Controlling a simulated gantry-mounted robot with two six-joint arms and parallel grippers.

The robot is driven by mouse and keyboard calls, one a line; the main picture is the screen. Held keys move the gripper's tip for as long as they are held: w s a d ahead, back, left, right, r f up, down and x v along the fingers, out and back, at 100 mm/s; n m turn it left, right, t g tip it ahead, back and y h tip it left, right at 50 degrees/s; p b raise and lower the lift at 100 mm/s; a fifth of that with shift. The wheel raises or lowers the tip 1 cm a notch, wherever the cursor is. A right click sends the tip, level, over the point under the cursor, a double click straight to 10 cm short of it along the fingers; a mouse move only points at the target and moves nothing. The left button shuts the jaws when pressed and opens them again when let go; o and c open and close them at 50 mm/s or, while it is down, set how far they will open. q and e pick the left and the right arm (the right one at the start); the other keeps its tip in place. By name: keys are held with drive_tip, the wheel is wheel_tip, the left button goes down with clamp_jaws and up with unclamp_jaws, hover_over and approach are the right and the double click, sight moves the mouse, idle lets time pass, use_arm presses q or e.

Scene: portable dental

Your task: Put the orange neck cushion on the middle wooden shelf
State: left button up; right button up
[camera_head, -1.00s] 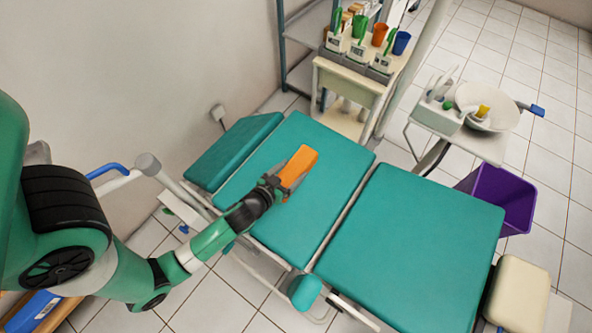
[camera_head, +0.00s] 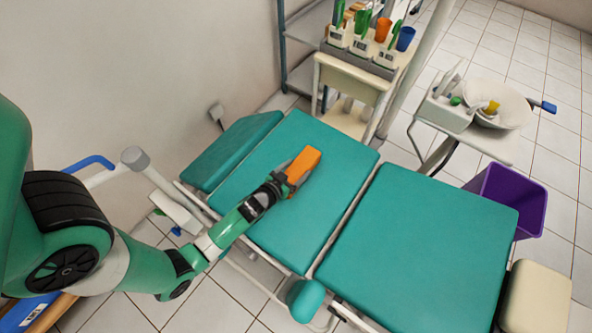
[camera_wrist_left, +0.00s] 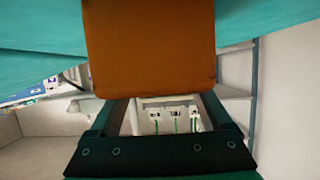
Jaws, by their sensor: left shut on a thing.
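The orange neck cushion (camera_head: 303,164) is a small block held over the green backrest pad of the dental chair. My left gripper (camera_head: 282,181) is shut on its near end. In the left wrist view the cushion (camera_wrist_left: 150,45) fills the top middle, between the fingers of my left gripper (camera_wrist_left: 163,118). I cannot tell whether the cushion touches the pad. The middle wooden shelf cannot be made out for certain; a bit of wooden edge (camera_head: 50,312) shows at the lower left corner, mostly hidden by my left arm. My right gripper is not in view.
The green chair pads (camera_head: 425,245) fill the middle. A blue-handled rail (camera_head: 90,163) and a grey-capped post (camera_head: 134,158) stand close to my left arm. A cream cart (camera_head: 350,72) with cups, a spittoon basin (camera_head: 505,108) and a purple bin (camera_head: 508,195) are at the right.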

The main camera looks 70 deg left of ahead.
use_arm(q)
drive_tip(key=o, duration=1.3)
drive_tip(key=shift+c, duration=0.2)
drive_tip(key=shift+r, duration=0.1)
drive_tip(key=p+v, duration=0.1)
drive_tip(key=v, duration=1.1)
drive_tip(key=shift+w, duration=0.1)
